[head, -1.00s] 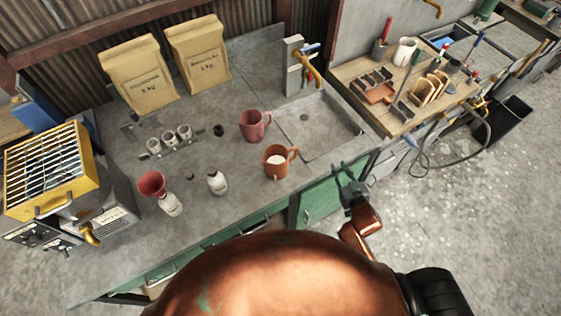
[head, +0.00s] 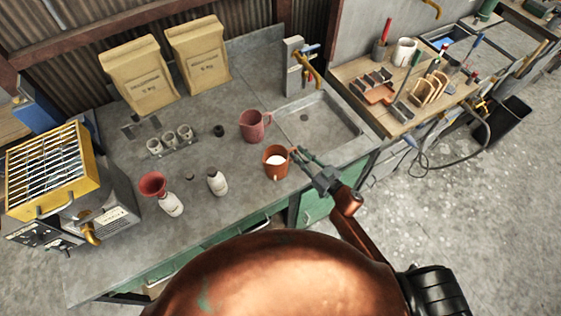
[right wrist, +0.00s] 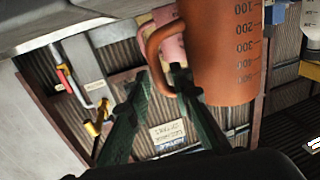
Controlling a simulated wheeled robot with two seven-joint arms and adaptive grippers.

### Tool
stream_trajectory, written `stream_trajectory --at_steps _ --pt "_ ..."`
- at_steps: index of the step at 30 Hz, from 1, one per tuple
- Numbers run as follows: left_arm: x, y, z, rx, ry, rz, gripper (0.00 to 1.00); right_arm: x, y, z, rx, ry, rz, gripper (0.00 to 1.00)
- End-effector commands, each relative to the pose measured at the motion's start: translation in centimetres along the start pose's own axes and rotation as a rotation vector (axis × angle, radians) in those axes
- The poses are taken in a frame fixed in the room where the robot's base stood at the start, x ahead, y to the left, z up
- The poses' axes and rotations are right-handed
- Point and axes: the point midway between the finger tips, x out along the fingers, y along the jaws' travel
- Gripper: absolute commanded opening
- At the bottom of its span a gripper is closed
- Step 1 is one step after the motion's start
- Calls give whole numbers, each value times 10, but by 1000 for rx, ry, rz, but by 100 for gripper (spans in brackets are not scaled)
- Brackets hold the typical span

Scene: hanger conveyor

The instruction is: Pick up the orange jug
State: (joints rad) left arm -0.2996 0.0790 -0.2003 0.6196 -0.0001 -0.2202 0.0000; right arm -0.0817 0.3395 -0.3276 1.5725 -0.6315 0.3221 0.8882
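The orange jug (head: 277,163) stands upright on the grey bench, with white contents showing at its top and its handle toward the right. My right gripper (head: 299,157) reaches in from the lower right beside the handle. In the right wrist view the jug (right wrist: 228,50) fills the upper right and shows dark volume marks. There the right gripper (right wrist: 160,77) is open, one finger on each side of the lower handle; I cannot tell whether either finger touches it. My left gripper is not in view.
A pink jug (head: 254,125) stands just behind the orange jug. A sink basin (head: 335,118) lies to the right. White bottles (head: 217,182), a red funnel (head: 152,184) and several small cups (head: 170,140) are to the left. The bench between has free room.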

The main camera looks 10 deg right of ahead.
Motion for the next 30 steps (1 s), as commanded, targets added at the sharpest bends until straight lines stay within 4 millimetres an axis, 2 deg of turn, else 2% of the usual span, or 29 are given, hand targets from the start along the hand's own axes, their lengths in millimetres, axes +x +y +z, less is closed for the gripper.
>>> stream_trajectory --at_steps 1,5,13,22,30 --pt "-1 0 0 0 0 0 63 8 0 -1 1 2 1 21" --pt "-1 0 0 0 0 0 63 20 0 0 0 0 1 21" --pt "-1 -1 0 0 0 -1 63 23 0 0 0 -1 2 21" --pt "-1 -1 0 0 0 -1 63 22 0 0 0 -1 2 0" --pt "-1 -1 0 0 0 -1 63 22 0 0 0 0 2 0"
